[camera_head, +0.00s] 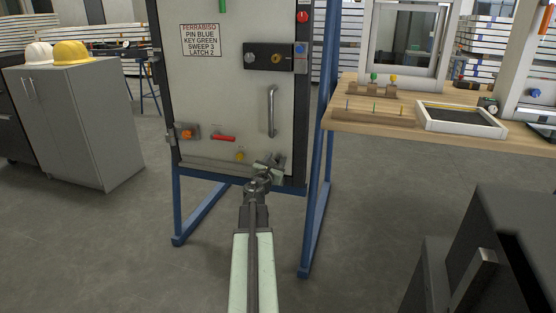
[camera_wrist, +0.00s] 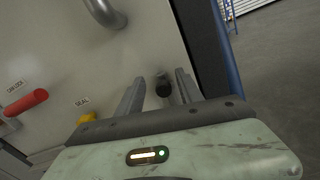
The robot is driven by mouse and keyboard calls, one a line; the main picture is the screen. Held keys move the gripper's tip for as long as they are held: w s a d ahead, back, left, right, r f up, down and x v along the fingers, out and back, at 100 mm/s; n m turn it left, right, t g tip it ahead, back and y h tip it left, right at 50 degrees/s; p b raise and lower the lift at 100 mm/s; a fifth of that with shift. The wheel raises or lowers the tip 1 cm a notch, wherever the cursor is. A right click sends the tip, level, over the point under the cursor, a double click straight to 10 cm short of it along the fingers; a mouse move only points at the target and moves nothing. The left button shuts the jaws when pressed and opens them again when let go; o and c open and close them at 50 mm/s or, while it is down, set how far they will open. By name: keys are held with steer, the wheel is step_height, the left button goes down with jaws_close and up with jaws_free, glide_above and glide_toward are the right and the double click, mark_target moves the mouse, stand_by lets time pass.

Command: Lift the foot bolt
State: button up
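The grey door panel (camera_head: 225,100) stands upright in a blue frame. My gripper (camera_head: 268,165) is at the panel's lower right corner. In the wrist view my gripper (camera_wrist: 159,78) is open, with one grey finger on each side of a short dark knob (camera_wrist: 163,88), which looks like the foot bolt. Gaps show between the knob and both fingers, so they look apart. In the head view my gripper hides the knob.
A red cam lock handle (camera_head: 223,137), a yellow seal knob (camera_head: 240,156), an orange latch part (camera_head: 187,133) and a vertical door handle (camera_head: 271,111) are on the panel. A wooden table (camera_head: 345,122) stands right, a grey cabinet (camera_head: 85,120) left. The floor between is clear.

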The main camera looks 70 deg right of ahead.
steer(key=a, duration=0.7)
steer(key=shift+s+a, duration=0.25)
steer(key=shift+a, duration=0.15)
